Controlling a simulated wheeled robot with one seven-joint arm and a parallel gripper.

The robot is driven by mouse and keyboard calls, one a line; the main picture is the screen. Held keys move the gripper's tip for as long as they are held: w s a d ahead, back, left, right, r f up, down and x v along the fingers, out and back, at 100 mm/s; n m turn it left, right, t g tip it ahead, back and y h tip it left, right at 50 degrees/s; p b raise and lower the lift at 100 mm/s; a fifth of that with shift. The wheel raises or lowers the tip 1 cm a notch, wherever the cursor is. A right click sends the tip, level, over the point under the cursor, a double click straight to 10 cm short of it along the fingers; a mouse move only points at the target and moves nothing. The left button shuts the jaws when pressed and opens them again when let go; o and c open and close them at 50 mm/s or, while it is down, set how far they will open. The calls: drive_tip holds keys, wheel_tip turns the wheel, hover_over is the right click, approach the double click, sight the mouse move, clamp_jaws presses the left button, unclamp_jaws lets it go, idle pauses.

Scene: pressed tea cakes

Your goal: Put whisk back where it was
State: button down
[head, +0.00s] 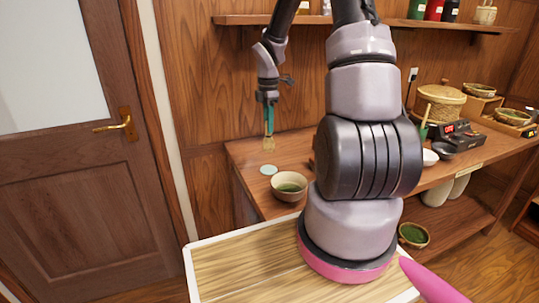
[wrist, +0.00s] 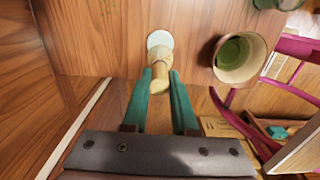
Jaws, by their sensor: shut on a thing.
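My gripper (head: 268,104) hangs over the left end of the wooden counter with its fingers pointing down. In the wrist view its teal fingers (wrist: 161,74) are shut on the pale bamboo whisk (wrist: 160,60). The whisk (head: 268,143) hangs below the fingertips.
My arm hides the middle of the counter (head: 245,153). A woven basket (head: 440,103), a dark device with a red display (head: 458,130) and small bowls stand at its right. A wall shelf (head: 245,19) runs above. A door (head: 70,150) is at left.

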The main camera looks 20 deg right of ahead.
sight(269, 144)
wheel_tip(269, 144, down, 8)
drive_tip(key=shift+r, duration=0.1)
idle(0.4)
drive_tip(key=c, duration=0.7)
unclamp_jaws()
wheel_tip(269, 144, up, 12)
drive_tip(key=shift+f, duration=0.1)
drive_tip(key=s+a+r+m+t, duration=0.2)
drive_tip(key=s+r+m, duration=0.35)
drive_tip(key=r, duration=0.35)
drive_tip(key=s+a+r+m+t, duration=0.1)
drive_tip(key=s+a+r+m, duration=0.2)
drive_tip(key=s+r+m, duration=0.4)
drive_tip(key=s+a+r+m+t+y, duration=0.2)
drive_tip(key=s+a+r+m+t, duration=0.1)
drive_tip(key=s+r+m, duration=0.5)
drive_tip(key=shift+s+a+m+t, duration=0.4)
drive_tip(key=shift+s+m, duration=0.45)
drive_tip(key=shift+s, duration=0.75)
